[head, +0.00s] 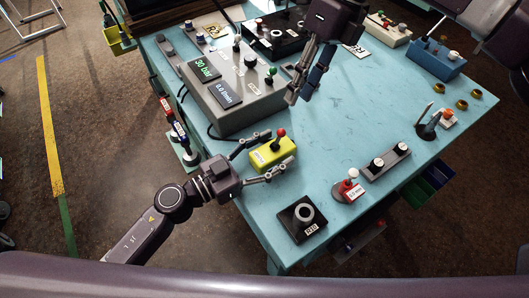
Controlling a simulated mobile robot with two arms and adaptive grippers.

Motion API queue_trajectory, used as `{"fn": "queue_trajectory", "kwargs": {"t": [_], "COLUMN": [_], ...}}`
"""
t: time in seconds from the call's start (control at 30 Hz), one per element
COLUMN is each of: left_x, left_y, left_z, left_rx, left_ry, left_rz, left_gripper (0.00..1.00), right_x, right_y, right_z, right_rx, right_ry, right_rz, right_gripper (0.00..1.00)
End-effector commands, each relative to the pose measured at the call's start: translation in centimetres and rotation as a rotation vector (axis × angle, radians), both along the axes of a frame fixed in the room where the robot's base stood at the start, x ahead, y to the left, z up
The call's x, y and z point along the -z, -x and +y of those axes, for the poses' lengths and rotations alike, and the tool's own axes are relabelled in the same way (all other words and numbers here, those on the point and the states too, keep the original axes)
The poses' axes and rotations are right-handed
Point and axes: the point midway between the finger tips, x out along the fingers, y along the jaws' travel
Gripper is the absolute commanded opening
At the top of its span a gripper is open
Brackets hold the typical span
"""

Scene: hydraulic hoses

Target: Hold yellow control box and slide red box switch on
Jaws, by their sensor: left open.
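The yellow control box (270,155) sits on the blue table near its left front edge. A red ball-topped lever (281,132) stands on it. My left gripper (279,148) is open, with one finger on the far side of the box and one on the near side. I cannot tell whether the fingers touch it. My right gripper (299,97) hangs above the table beside the grey display unit, away from the yellow box. Its finger gap is unclear. A small red box (345,193) with a white knob and a label lies to the right of the yellow box.
The grey display unit (235,92) stands behind the yellow box. A black base with a grey ring (302,219) is at the front corner. A grey two-knob panel (385,163) lies to the right. The table's middle (355,120) is clear.

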Motion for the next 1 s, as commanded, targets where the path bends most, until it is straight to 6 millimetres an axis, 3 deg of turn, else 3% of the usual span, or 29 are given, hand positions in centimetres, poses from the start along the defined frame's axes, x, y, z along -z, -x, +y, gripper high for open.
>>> {"fn": "queue_trajectory", "kwargs": {"t": [0.23,0.67,0.93,1.0], "left_x": [-0.03,-0.03,-0.03,-0.03], "left_y": [-0.04,-0.03,-0.03,-0.04], "left_z": [-0.04,-0.03,-0.02,-0.02], "left_rx": [0.000,0.000,0.000,0.000], "left_ry": [-0.001,0.000,0.000,0.000], "left_rz": [-0.001,-0.001,-0.001,-0.001], "left_gripper": [0.59,0.12,0.12,0.12], "right_x": [0.00,0.00,0.55,0.92], "right_y": [0.01,0.01,-0.02,-0.11], "right_z": [0.01,0.01,0.18,0.15], "right_rx": [0.000,0.000,-0.066,-0.115], "right_ry": [0.000,0.000,-0.090,-0.166], "right_rz": [0.000,0.000,0.021,0.029], "right_gripper": [0.29,0.29,0.00,0.00]}}
